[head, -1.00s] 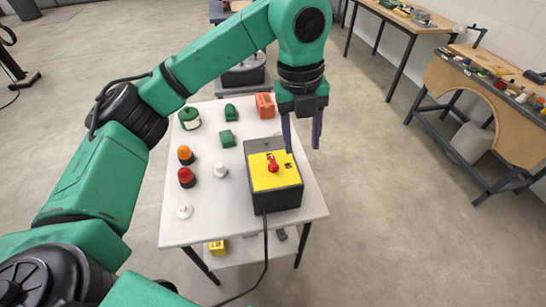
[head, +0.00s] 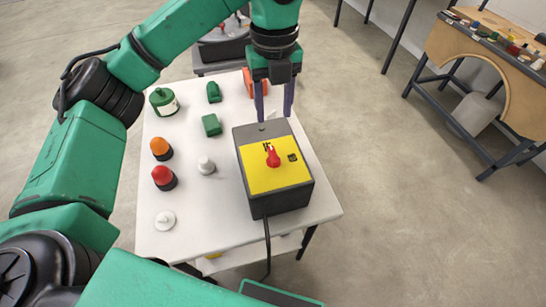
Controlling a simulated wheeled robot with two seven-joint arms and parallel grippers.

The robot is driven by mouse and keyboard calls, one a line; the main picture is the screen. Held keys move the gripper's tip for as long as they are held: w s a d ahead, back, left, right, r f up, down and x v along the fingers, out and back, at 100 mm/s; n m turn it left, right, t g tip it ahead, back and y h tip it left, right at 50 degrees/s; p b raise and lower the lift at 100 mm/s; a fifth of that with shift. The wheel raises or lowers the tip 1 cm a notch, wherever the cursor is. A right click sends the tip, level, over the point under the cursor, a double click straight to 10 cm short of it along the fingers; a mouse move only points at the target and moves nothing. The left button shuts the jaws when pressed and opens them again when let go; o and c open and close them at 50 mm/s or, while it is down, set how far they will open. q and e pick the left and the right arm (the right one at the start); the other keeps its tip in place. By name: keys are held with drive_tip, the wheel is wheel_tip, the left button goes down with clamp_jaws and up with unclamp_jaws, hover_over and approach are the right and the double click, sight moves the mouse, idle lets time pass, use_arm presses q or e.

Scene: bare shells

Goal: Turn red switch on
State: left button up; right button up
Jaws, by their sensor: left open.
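The red switch (head: 272,156) is a small rotary knob on the yellow top plate (head: 275,178) of a dark grey box (head: 281,201). The box stands on the right part of a small white table. My left gripper (head: 275,114) points down at the far edge of the box, beyond the switch. Its two purple-grey fingers are apart with nothing seen between them. The fingers do not touch the switch. Small dark markings sit on the yellow plate near the knob. My right gripper is not in view.
The white table (head: 185,230) also holds a green canister (head: 163,102), green blocks (head: 211,125), an orange button (head: 161,149), a red button (head: 164,178) and white pieces. An orange block is partly behind my gripper. A black cable (head: 267,245) hangs from the box's front. Workbenches stand at right.

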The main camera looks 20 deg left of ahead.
sight(274, 154)
use_arm(q)
wheel_tip(274, 154, down, 14)
drive_tip(key=p, duration=0.3)
drive_tip(key=shift+r, duration=0.15)
drive_tip(key=shift+f, duration=0.3)
clamp_jaws()
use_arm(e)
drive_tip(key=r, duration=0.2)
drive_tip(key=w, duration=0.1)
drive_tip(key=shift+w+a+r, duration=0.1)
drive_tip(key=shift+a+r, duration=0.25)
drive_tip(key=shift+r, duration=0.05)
